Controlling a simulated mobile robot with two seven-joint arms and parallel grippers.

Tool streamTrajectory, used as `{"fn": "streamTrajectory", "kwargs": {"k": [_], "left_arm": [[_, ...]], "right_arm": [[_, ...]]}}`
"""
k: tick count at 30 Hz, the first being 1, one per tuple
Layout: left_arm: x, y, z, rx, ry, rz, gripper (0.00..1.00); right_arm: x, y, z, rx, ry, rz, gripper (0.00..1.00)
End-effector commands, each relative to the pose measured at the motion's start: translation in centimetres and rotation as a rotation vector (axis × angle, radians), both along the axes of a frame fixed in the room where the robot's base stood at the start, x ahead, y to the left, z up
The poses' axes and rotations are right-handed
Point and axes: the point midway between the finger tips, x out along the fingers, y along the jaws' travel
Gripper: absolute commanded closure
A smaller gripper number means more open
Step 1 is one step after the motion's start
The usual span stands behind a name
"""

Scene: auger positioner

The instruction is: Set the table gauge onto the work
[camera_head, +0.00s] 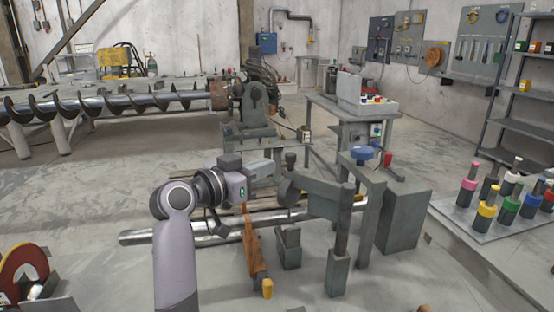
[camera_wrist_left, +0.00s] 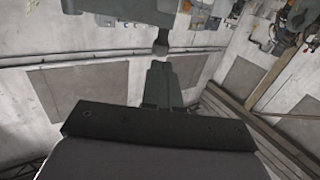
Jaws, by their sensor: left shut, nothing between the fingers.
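My left gripper (camera_head: 272,168) reaches in at the centre of the head view, its fingers shut and empty. In the left wrist view the shut fingers (camera_wrist_left: 160,85) point toward a round dark knob (camera_wrist_left: 161,44) on a grey part, with no clear grip on it. In the head view a grey bracket assembly (camera_head: 325,195) with posts and a blue knob (camera_head: 362,153) stands just right of the gripper. I cannot tell for sure which part is the table gauge. A shiny steel bar (camera_head: 205,234) lies behind my arm and may be the work. My right gripper is not shown.
A large auger (camera_head: 110,105) lies at the back left. A grey bench (camera_head: 350,115) stands behind the bracket. Colour-collared pegs (camera_head: 485,208) stand on a plate (camera_head: 465,214) at the right. A wooden-handled tool (camera_head: 254,248) stands in front.

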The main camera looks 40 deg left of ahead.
Motion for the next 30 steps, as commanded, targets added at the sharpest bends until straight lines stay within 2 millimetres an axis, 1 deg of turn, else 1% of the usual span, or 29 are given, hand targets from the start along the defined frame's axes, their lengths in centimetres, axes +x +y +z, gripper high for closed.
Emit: {"fn": "streamTrajectory", "kwargs": {"k": [1, 3, 9, 14, 23, 30], "left_arm": [[1.0, -0.2, 0.2, -0.004, 0.0, -0.003, 1.0], [1.9, -0.4, 0.1, -0.005, 0.0, -0.003, 1.0], [3.8, -0.6, -0.1, -0.002, -0.001, -0.001, 1.0], [4.3, -0.7, -0.2, -0.001, 0.0, -0.001, 1.0], [4.3, -0.7, -0.2, 0.0, 0.0, -0.001, 1.0], [4.7, -0.5, -0.3, 0.002, 0.0, -0.024, 1.0]], "right_arm": [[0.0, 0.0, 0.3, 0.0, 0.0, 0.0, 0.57], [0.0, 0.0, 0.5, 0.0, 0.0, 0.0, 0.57], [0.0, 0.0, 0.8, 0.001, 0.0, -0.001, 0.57], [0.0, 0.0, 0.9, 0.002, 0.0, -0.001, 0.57], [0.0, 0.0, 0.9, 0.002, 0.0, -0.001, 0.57], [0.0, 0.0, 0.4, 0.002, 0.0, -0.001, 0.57]]}}
